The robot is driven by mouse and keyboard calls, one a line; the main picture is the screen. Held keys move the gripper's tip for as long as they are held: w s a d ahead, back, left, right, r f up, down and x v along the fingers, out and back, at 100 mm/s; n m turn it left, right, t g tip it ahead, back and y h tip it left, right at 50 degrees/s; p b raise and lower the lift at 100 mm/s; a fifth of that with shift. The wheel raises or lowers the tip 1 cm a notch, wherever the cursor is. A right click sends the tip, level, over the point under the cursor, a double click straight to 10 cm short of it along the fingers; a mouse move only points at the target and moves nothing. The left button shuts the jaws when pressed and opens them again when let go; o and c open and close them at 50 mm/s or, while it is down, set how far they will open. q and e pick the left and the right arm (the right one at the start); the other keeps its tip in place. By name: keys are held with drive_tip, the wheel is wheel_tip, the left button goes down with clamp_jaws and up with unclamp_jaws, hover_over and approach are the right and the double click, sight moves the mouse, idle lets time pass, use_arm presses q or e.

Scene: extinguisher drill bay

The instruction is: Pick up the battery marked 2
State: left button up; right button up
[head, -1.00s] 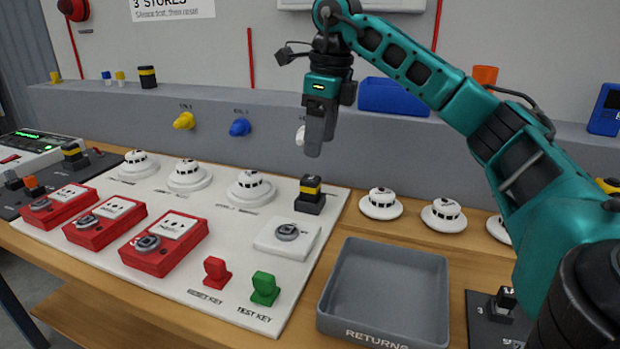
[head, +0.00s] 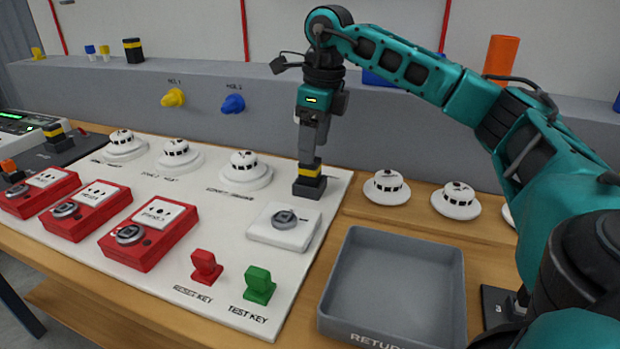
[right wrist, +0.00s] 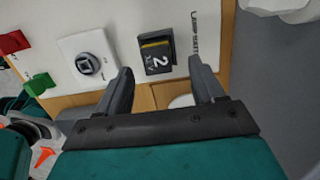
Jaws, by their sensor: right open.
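The battery marked 2 (head: 309,182) is a black block with a yellow band, upright on the white panel near its back right corner. In the right wrist view the battery (right wrist: 157,57) shows a white "2" on its top face. My right gripper (head: 312,157) points down just above the battery, and in the head view its fingers overlap the battery's top. In the right wrist view the right gripper (right wrist: 160,67) is open, with one finger on each side of the battery. I cannot tell whether they touch it. My left gripper is not in view.
A white box with a round key switch (head: 284,227) sits in front of the battery. A grey returns tray (head: 342,290) is at the front right. White detectors (head: 386,187) stand to the right. A grey ledge (head: 200,115) runs behind.

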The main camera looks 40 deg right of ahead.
drive_tip(key=f, duration=0.3)
drive_tip(key=f+b, duration=0.1)
drive_tip(key=f, duration=0.1)
drive_tip(key=shift+w+a, duration=0.2)
drive_tip(key=shift+a, duration=0.1)
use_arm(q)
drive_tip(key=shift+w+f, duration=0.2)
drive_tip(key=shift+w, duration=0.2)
use_arm(e)
drive_tip(key=c, duration=0.6)
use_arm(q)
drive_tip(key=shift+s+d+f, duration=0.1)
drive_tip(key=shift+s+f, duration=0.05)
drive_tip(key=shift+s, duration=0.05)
use_arm(e)
clamp_jaws()
drive_tip(key=shift+r, duration=0.15)
use_arm(q)
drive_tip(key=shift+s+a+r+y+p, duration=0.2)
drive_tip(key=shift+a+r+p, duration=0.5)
drive_tip(key=shift+p, duration=0.9)
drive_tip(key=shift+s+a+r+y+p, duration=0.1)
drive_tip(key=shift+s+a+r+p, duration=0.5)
drive_tip(key=shift+p, duration=0.95)
use_arm(e)
wheel_tip(320, 180, up, 20)
